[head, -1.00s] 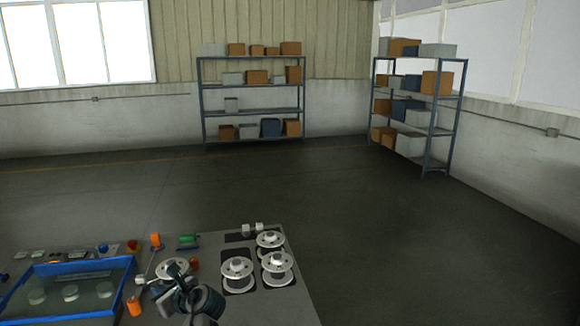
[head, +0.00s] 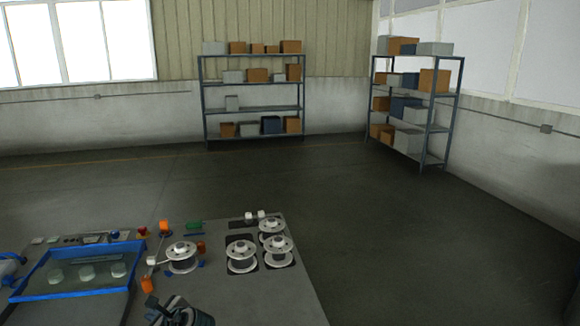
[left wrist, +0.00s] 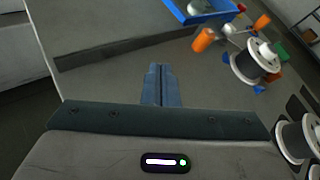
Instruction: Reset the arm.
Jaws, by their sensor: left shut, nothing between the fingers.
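My left gripper (head: 176,309) shows at the bottom edge of the head view, in front of the table's equipment. In the left wrist view its two blue-grey fingers (left wrist: 160,82) are together with nothing between them, above bare grey table top. A wire spool on a stand (head: 182,257) stands beyond the gripper, apart from it; it also shows at the upper right of the left wrist view (left wrist: 254,62). My right gripper is in neither current view.
A blue-framed tank (head: 60,294) with several round pieces is at the left. Several white spools (head: 242,255) stand on dark pads to the right. Open floor lies beyond the table (head: 305,300); shelves stand at the back.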

